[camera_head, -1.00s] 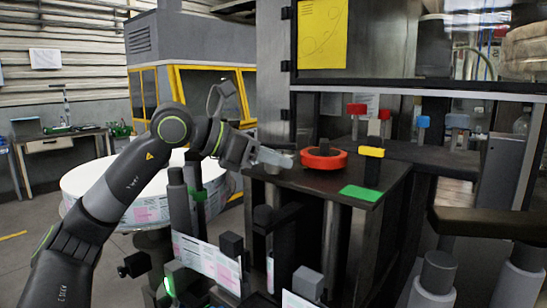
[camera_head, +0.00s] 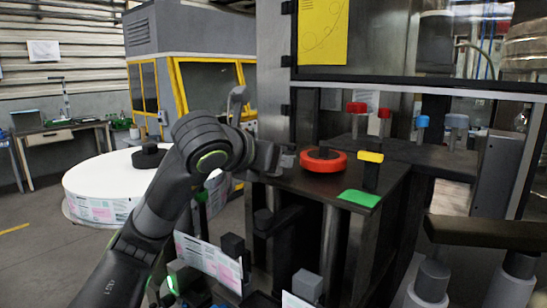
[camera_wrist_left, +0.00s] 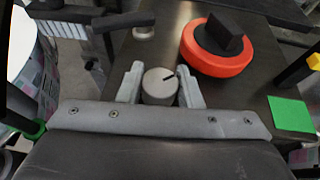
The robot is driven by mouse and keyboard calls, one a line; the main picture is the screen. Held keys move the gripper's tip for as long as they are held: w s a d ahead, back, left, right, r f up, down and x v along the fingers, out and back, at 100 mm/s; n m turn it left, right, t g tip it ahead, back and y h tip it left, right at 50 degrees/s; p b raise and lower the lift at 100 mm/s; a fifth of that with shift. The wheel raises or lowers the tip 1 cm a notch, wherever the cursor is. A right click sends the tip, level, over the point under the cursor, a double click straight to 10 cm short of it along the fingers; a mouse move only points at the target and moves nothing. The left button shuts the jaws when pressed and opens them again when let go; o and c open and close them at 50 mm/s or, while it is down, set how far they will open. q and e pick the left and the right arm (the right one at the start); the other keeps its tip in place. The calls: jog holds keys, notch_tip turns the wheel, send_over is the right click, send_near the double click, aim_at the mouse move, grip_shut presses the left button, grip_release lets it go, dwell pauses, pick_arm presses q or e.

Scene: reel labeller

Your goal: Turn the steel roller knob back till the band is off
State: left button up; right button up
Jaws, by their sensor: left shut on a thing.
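The steel roller knob (camera_wrist_left: 158,88) is a short grey cylinder with a dark pointer mark on its top, angled to the upper right in the left wrist view. My left gripper (camera_wrist_left: 160,79) has one finger on each side of it and is shut on it. In the head view my left gripper (camera_head: 287,159) is at the left edge of the dark machine table, where the knob is hard to make out. A printed label strip (camera_head: 208,259) hangs below. I cannot tell which part is the band. My right gripper is not in view.
A red-orange ring with a black handle (camera_head: 323,160) stands just right of my left gripper. A yellow-topped black post (camera_head: 370,158) and a green pad (camera_head: 359,196) are further right. A big white reel (camera_head: 105,185) stands at left.

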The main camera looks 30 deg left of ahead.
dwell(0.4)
pick_arm(q)
jog(key=o, duration=1)
jog(key=shift+s+r, duration=0.2)
jog(key=shift+s, duration=0.3)
jog(key=shift+b+v, duration=1.9)
jog(key=shift+v, duration=6.25)
jog(key=shift+d, duration=0.2)
jog(key=shift+c, duration=0.2)
